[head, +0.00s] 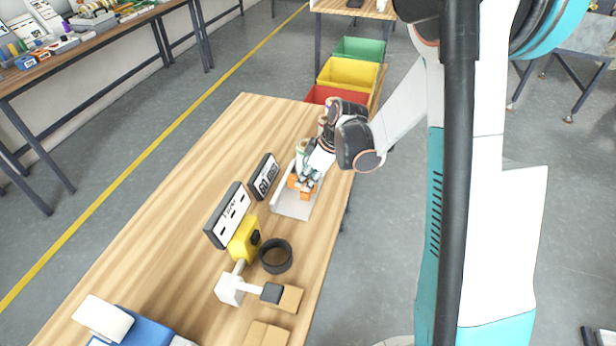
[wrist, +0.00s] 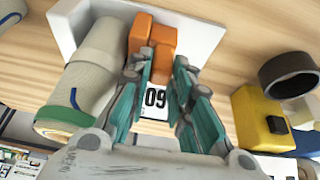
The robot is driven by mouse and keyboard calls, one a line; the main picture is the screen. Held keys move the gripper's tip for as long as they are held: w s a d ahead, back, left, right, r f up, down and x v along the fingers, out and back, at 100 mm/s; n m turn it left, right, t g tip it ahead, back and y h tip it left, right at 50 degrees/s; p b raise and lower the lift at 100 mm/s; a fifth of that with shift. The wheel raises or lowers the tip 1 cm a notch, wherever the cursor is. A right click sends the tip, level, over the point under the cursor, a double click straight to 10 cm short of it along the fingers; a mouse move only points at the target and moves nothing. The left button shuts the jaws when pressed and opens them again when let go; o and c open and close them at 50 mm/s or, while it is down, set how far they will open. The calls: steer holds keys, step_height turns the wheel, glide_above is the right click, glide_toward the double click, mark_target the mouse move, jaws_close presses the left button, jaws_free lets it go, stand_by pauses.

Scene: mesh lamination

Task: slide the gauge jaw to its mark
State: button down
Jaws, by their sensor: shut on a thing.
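The orange gauge jaw (head: 305,192) sits at the near end of a pale gauge base (head: 290,207) on the wooden table. In the wrist view the orange piece (wrist: 140,36) shows as two blocks side by side against the pale base (wrist: 199,22). My gripper (head: 303,181) reaches down over it from the far right, and its teal fingers (wrist: 157,78) are closed on the orange piece at their tips. A white label reading "09" from this side shows between the fingers. I cannot make out the mark, and the fingers hide part of the jaw.
A pale cylinder (wrist: 88,88) with a green band stands close beside my gripper. A black sign (head: 263,177), a black-and-white panel (head: 229,215), a yellow box (head: 244,241) and a black ring (head: 276,257) are nearby.

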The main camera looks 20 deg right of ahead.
steer(key=s+a, duration=0.1)
steer(key=s, duration=0.1)
steer(key=s+a, duration=0.2)
steer(key=shift+b, duration=0.35)
steer(key=c, duration=1.7)
jaws_free()
steer(key=shift+s, duration=0.1)
steer(key=shift+r, duration=0.1)
steer(key=shift+d+r, duration=0.15)
steer(key=shift+r, duration=0.2)
steer(key=v, duration=1.1)
